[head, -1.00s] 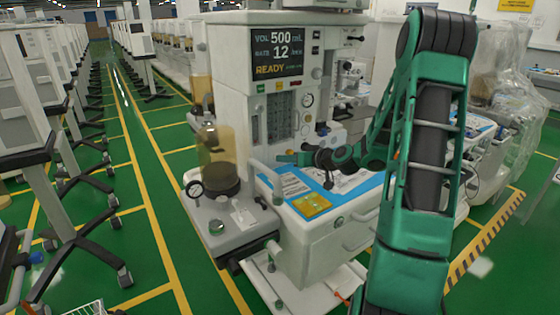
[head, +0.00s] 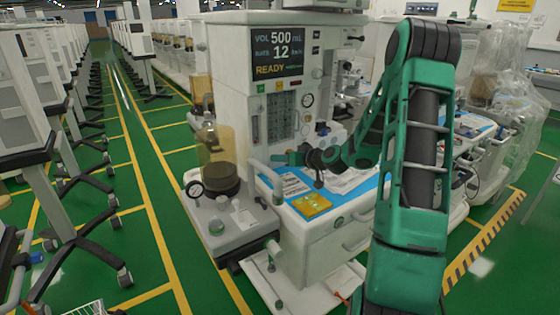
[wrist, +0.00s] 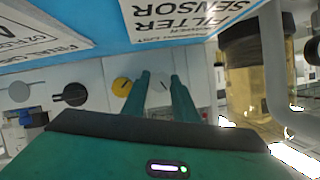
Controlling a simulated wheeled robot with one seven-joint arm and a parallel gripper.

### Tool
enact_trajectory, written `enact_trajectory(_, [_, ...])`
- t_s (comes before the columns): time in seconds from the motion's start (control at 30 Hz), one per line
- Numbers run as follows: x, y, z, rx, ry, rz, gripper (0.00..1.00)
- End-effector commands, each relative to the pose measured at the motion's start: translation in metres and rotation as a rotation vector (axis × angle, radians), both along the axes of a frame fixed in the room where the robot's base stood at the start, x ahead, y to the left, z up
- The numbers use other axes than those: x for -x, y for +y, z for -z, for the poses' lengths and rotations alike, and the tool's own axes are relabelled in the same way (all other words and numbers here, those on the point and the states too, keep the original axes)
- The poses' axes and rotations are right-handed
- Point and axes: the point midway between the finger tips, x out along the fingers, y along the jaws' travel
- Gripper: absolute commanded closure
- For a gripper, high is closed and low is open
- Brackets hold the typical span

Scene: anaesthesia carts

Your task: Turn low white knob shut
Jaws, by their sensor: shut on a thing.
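My gripper (wrist: 161,78) is shut on the low white knob (wrist: 159,88) on the machine's front panel. In the wrist view the green fingers stand on either side of the pale knob, with its dark pointer mark between them. In the head view my gripper (head: 284,159) reaches left to the lower front of the anaesthesia machine (head: 229,97), and it hides the white knob there. A yellow knob (wrist: 122,87) sits just left of the fingers in the wrist view, and a black knob (wrist: 70,95) sits farther left.
A blue-edged worktop with printed cards and a yellow pad (head: 311,205) lies below my gripper. A white filter sensor card (wrist: 175,18) is close above the fingers in the wrist view.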

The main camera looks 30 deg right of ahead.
Motion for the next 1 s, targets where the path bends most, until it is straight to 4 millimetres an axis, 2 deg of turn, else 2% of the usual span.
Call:
enact_trajectory(0.27, [0.0002,-0.0023,0.0007,-0.1,0.004,0.001,0.96])
enact_trajectory(0.73, [0.0001,-0.0045,0.0027,-0.406,0.014,0.003,0.96])
enact_trajectory(1.0, [0.0003,-0.0055,0.0029,-0.497,0.017,0.003,0.96])
